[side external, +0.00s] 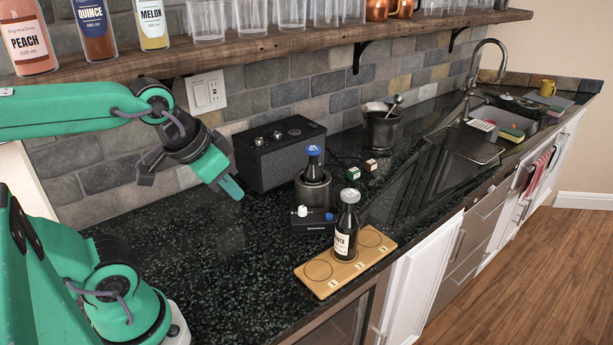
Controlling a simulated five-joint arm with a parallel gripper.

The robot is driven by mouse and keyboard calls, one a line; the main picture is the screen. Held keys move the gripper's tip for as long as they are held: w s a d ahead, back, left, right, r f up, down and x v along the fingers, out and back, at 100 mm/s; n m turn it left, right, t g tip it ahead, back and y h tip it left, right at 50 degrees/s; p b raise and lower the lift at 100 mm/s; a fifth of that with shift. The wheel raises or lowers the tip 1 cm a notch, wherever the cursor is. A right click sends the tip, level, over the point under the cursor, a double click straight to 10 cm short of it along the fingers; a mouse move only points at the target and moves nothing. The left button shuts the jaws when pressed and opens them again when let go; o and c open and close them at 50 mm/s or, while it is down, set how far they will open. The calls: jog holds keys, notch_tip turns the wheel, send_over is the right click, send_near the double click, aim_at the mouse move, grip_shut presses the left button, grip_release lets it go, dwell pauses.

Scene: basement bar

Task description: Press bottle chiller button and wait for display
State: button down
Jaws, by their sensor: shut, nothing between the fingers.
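The bottle chiller (312,196) stands near the middle of the dark counter. It has a round cup with a dark, blue-capped bottle (313,158) upright in it. Its low front base carries a white knob (302,211) and a small blue button (329,216). A display is too small to make out. My gripper (236,192) is shut and empty. It is in the air to the left of the chiller, above the counter, pointing down and right, apart from everything.
A wooden board (318,282) with numbered circles holds a dark, grey-capped bottle (346,230) in front of the chiller. A black speaker-like box (277,152) stands behind my gripper. A bucket (381,125) and small cubes (354,172) are farther back. The counter's left front is clear.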

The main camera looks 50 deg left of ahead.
jog(key=w, duration=0.1)
jog(key=m+t, duration=0.4)
jog(key=m, duration=0.4)
send_over(329, 216)
notch_tip(329, 216, down, 10)
jog(key=shift+s+a+r+y, duration=0.15)
jog(key=shift+s+r+y, duration=0.05)
jog(key=shift+s+y, duration=0.2)
jog(key=shift+f, duration=0.1)
jog(key=shift+f, duration=4.3)
